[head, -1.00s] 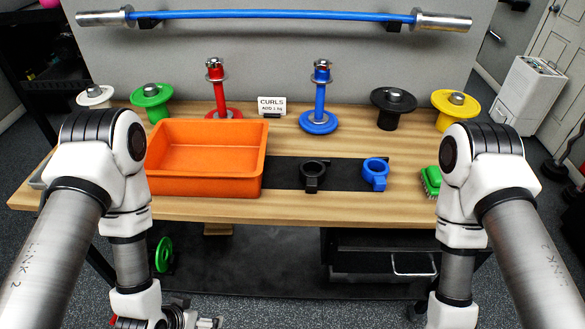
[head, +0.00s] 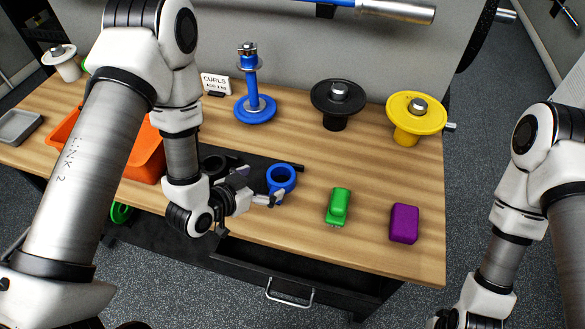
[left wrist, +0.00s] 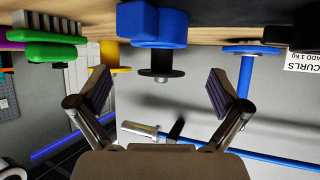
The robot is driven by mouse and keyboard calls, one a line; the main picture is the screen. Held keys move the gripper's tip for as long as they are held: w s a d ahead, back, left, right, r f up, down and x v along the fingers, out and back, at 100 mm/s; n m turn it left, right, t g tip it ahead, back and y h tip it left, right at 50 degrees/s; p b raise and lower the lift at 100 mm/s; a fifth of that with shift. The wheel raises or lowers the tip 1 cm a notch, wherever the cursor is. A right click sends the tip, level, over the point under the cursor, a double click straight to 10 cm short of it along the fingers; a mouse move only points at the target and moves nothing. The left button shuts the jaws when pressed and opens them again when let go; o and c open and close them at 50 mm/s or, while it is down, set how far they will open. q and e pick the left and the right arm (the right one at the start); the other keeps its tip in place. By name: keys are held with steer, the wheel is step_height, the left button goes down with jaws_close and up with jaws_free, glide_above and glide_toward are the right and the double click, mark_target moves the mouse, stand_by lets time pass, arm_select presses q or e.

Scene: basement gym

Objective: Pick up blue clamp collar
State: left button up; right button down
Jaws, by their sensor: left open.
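My left gripper (head: 262,188) is open and empty, low over the front of the bench just left of the collar. Its spread fingers (left wrist: 155,92) also show in the left wrist view. My right arm is at the right edge of the head view; its gripper is out of frame.
The orange bin (head: 146,153) is mostly hidden. A green brush (head: 338,205) and purple block (head: 404,223) lie to the right. Blue (head: 255,108), black (head: 337,98) and yellow (head: 416,112) weight holders stand behind.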

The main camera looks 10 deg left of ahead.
mark_target(288, 172)
arm_select(q)
steer(key=shift+w+d+f, duration=0.1)
steer(key=shift+w+d, duration=0.15)
steer(key=shift+w+d+f+p, duration=0.3)
steer(key=shift+w+d+p, duration=0.15)
steer(key=shift+p, duration=0.55)
steer(key=x, duration=0.3)
steer(key=p+x, duration=0.1)
steer(key=shift+w+a+f, duration=0.15)
steer(key=shift+a+f, duration=0.15)
steer(key=shift+f, duration=0.05)
steer(key=shift+s+r, duration=0.1)
steer(key=shift+s, duration=0.15)
steer(key=c, duration=1.3)
arm_select(e)
steer(key=r, duration=0.1)
steer(key=s+r, duration=0.1)
steer(key=r, duration=0.1)
steer(key=shift+r, duration=0.2)
